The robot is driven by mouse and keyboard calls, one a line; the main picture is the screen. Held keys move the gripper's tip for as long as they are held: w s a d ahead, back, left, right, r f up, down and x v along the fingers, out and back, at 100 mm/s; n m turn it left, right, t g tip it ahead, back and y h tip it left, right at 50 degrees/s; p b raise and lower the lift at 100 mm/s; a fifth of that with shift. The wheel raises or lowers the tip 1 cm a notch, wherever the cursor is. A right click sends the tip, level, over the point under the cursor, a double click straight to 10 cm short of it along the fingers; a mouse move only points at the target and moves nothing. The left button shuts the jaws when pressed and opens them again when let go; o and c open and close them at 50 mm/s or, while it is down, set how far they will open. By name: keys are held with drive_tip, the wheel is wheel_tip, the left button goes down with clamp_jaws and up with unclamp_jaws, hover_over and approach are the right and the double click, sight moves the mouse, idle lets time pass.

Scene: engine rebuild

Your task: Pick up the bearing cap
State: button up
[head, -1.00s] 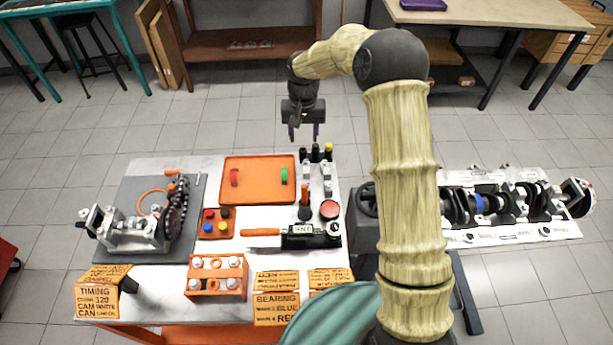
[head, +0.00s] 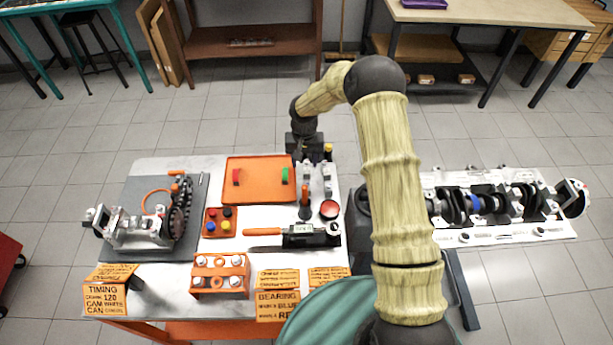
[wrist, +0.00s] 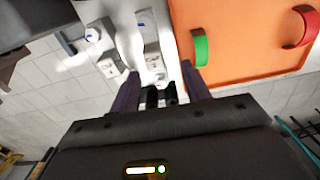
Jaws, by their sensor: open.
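Pale metal blocks that look like bearing caps (head: 327,174) stand in a row at the back right of the white table. They show in the wrist view as light blocks (wrist: 152,58) beyond the fingertips; which one is meant I cannot tell. My gripper (wrist: 160,88) is open with nothing held, and dark upright cylinders (wrist: 152,97) show between its fingers. In the head view my gripper (head: 305,156) hangs over the table's back edge, behind the blocks; its fingertips are hard to make out.
An orange tray (head: 260,193) with red and green curved pieces lies beside the blocks. In front are an orange-handled tool, a red round dish (head: 329,208) and an orange holder (head: 219,290). A crankshaft (head: 480,203) lies on a stand to the right.

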sight(307, 170)
drive_tip(key=shift+s+d+f+p, duration=0.15)
drive_tip(key=shift+s+f+p, duration=0.05)
drive_tip(key=shift+f+p, duration=0.3)
drive_tip(key=f, duration=0.1)
drive_tip(key=f+p, duration=0.1)
drive_tip(key=f, duration=0.1)
drive_tip(key=shift+s+d+f, duration=0.15)
drive_tip(key=shift+d, duration=0.05)
drive_tip(key=shift+f, duration=0.4)
drive_tip(key=shift+c, duration=0.7)
clamp_jaws()
